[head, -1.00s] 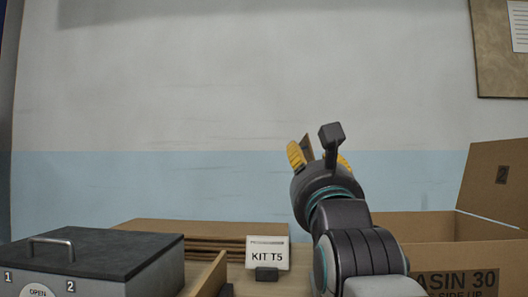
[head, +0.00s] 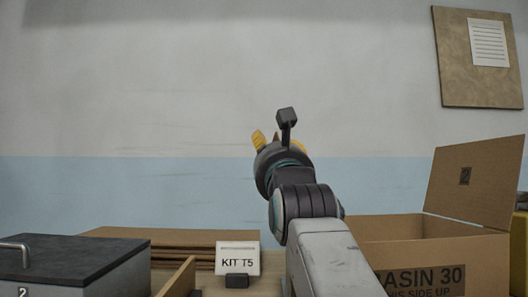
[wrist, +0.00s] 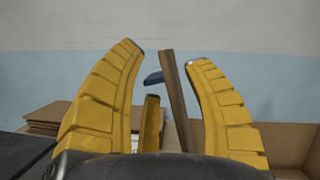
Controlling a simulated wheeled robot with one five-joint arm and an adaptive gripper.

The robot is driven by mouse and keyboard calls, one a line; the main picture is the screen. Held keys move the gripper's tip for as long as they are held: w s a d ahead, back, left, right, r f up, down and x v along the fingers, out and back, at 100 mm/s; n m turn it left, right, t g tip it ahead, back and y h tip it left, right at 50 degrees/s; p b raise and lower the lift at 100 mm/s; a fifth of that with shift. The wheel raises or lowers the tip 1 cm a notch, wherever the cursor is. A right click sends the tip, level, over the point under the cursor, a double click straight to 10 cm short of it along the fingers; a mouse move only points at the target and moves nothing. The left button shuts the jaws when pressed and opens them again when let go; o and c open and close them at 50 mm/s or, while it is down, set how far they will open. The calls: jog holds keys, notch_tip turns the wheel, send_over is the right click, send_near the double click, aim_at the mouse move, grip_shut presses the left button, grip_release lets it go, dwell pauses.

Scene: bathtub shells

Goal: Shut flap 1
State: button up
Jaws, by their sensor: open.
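The cardboard box (head: 440,248), printed "BASIN 30", stands at the right with its top open. Its flap marked 2 (head: 480,182) stands up on the right side. No flap marked 1 can be read. My gripper (head: 278,142) is raised to the left of the box, its yellow fingers apart. In the wrist view its fingers (wrist: 165,75) are open around a thin brown upright strip (wrist: 178,95), seen nearly edge-on. I cannot tell whether this strip is flap 1 or whether a finger touches it. The box's inside wall (wrist: 288,142) shows at the right.
A dark-lidded bin (head: 80,258) with a handle stands at the left. A "KIT T5" card (head: 237,257) stands in the middle, before stacked flat cardboard (head: 165,240). A brown divider (head: 178,278) is beside it. A noticeboard (head: 455,80) hangs at upper right.

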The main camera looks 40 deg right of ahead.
jog(key=shift+w+d+r, duration=0.2)
jog(key=shift+w, duration=0.1)
jog(key=shift+c, duration=0.2)
jog(key=shift+d, duration=0.1)
grip_shut()
jog(key=shift+y, duration=0.3)
